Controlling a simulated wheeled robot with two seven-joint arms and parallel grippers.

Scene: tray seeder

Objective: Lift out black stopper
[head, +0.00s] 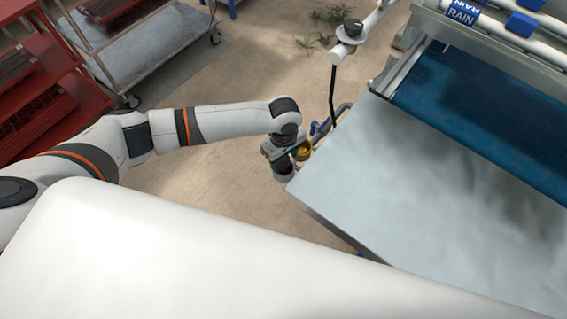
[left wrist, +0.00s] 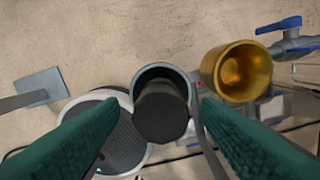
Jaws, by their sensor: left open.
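In the left wrist view a black stopper (left wrist: 162,115), a dark round plug, stands in the mouth of a grey pipe or cup (left wrist: 158,71), whose rim shows behind it. My left gripper (left wrist: 164,106) is open, with one green finger on each side of the stopper. A gap shows between each finger and the stopper, and I see no clear contact. In the head view my left gripper (head: 281,158) is at the near left corner of the machine's table, and the stopper cannot be made out there. My right gripper is not in view.
A brass cup (left wrist: 238,80) is close to the right of the stopper, with a blue valve handle (left wrist: 279,25) beyond it. A pale table (head: 400,165) and a blue belt (head: 490,110) lie right. A red rack (head: 45,90) and grey cart (head: 150,50) stand left.

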